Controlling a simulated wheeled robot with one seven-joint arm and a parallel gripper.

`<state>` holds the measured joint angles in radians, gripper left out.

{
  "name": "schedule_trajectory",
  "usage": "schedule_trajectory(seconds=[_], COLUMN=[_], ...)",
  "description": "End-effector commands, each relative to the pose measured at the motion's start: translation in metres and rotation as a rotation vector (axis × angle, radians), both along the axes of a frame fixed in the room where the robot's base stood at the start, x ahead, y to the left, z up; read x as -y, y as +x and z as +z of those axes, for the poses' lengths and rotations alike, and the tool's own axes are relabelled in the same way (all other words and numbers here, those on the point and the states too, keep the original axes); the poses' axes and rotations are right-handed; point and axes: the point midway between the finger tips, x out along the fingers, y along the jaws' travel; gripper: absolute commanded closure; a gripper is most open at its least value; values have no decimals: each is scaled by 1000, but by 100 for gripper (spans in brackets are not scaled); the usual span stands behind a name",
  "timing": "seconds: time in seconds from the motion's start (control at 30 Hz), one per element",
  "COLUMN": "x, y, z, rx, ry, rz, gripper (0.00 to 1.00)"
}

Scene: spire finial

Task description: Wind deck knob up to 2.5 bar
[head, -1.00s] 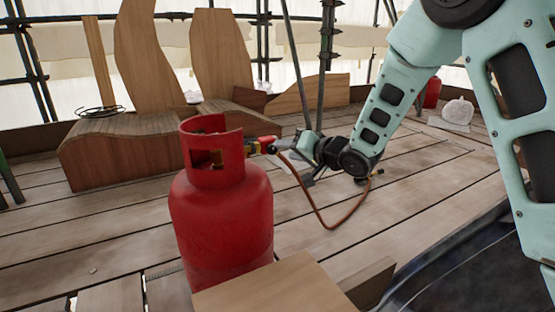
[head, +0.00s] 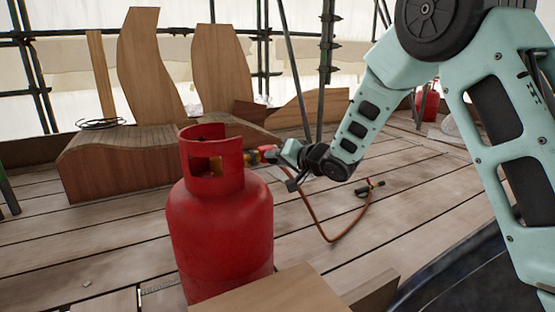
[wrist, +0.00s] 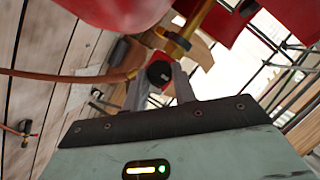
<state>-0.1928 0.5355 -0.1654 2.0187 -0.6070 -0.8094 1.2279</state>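A red gas cylinder (head: 220,235) stands upright on the deck in the head view, with a cut-out collar around its top. A brass regulator (head: 232,160) sticks out to the right of the collar, with a small red part (head: 268,153) at its end. My gripper (head: 275,154) is at that end. In the wrist view my gripper's fingers (wrist: 161,84) lie on either side of a black round knob-like end (wrist: 159,73), with some red beside it. The brass body (wrist: 180,38) is behind it. Finger contact is unclear. No pressure reading is legible.
An orange-brown hose (head: 318,225) runs from the regulator area to the planks on the right. Wooden boards (head: 275,292) are close in front. A curved timber piece (head: 110,170) and scaffold poles are behind. Another red cylinder (head: 428,103) stands far right.

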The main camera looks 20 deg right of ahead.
Motion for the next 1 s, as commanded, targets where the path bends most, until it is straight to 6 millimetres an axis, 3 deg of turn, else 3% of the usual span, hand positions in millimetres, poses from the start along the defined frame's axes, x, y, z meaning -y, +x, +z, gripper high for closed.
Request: schedule_trajectory(seconds=[0.37,1.0], x=[-1,-7], y=[-1,-2], z=[3,4], rx=[19,128], ry=[-98,-655], rz=[2,8], gripper=[96,96])
